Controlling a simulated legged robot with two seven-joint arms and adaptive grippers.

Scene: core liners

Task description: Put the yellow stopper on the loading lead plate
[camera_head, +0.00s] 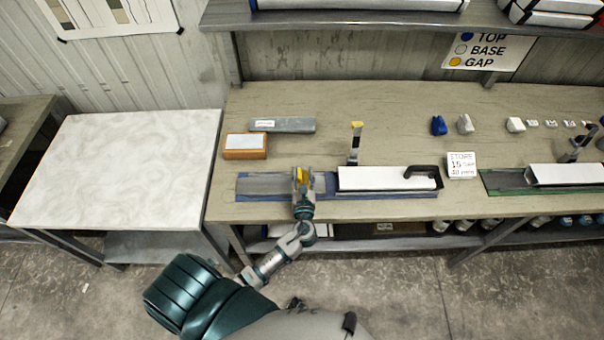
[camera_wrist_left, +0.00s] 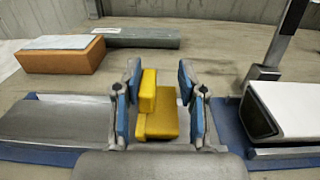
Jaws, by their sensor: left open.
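The yellow stopper (camera_wrist_left: 156,118) is a stepped block between the blue-padded fingers of my left gripper (camera_wrist_left: 160,90) in the wrist view. The fingers are open, with a clear gap on the right of the stopper; it sits close to the left finger. In the head view the stopper (camera_head: 299,175) shows at my left gripper (camera_head: 303,178), over the right part of the grey lead plate (camera_head: 262,185). The plate (camera_wrist_left: 55,122) also shows left of the fingers. The stopper's underside is hidden, so I cannot tell what it rests on. My right gripper is not in view.
A white liner box (camera_head: 375,178) with a black handle lies right of the plate. A yellow-topped upright post (camera_head: 355,145) stands behind it. An orange block (camera_head: 245,147) and a grey bar (camera_head: 282,125) lie behind the plate. The white table (camera_head: 125,165) at left is clear.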

